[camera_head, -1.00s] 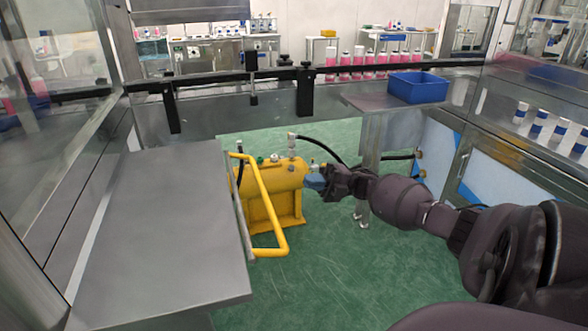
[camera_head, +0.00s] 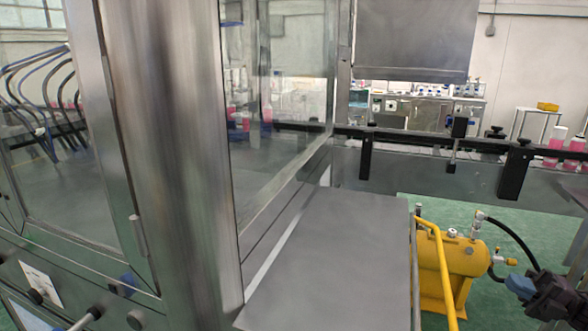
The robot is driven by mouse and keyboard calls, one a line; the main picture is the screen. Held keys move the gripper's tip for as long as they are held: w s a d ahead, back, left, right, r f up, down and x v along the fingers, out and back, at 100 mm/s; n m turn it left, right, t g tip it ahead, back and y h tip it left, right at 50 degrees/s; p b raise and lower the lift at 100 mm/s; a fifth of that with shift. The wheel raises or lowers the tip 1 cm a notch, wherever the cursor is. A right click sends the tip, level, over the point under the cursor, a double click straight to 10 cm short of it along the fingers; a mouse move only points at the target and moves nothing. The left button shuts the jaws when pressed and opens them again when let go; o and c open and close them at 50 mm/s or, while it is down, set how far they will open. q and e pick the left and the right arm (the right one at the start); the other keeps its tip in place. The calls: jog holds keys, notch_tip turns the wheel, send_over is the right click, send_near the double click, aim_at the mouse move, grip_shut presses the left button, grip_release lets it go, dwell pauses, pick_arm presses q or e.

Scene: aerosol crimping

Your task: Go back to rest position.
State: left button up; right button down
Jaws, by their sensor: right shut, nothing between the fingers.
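My right gripper (camera_head: 520,286) shows at the lower right edge of the head view, beside the yellow tank (camera_head: 452,262). It is shut and appears to hold nothing. A small gap or light contact between its tips and the tank's side fitting cannot be told apart. Most of the right arm is cut off by the picture's edge. My left gripper is not in view.
A bare steel table (camera_head: 335,262) stands in the middle, left of the yellow handle (camera_head: 440,262). A glass-walled machine with a thick steel post (camera_head: 180,150) fills the left. A conveyor rail (camera_head: 420,142) with pink bottles (camera_head: 553,148) runs behind. Green floor shows around the tank.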

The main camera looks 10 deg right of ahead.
jog(key=w+a+f+m+t+h, duration=0.4)
jog(key=w+m+t+h, duration=0.35)
jog(key=m+h, duration=0.45)
jog(key=s+a+f+m+g+h+p, duration=0.2)
jog(key=s+a+f+m+h, duration=0.2)
jog(key=a+f+m, duration=0.15)
pick_arm(q)
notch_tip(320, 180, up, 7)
jog(key=p, duration=0.6)
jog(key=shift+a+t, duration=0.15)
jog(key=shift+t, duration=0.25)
pick_arm(e)
jog(key=s+a+f+m+g, duration=0.1)
jog(key=s+a+m+g, duration=0.1)
jog(key=s+a, duration=0.4)
jog(key=s+a+f+m+g+h, duration=0.1)
jog(key=s+a+m, duration=0.4)
jog(key=s, duration=0.8)
jog(key=s+a+f+m+g+h, duration=0.1)
jog(key=s+a+f+m+g, duration=0.1)
jog(key=s+a, duration=0.6)
jog(key=shift+s+a+f+m+g, duration=0.2)
jog(key=shift+s+a+m+g, duration=0.2)
jog(key=shift+s+m, duration=0.4)
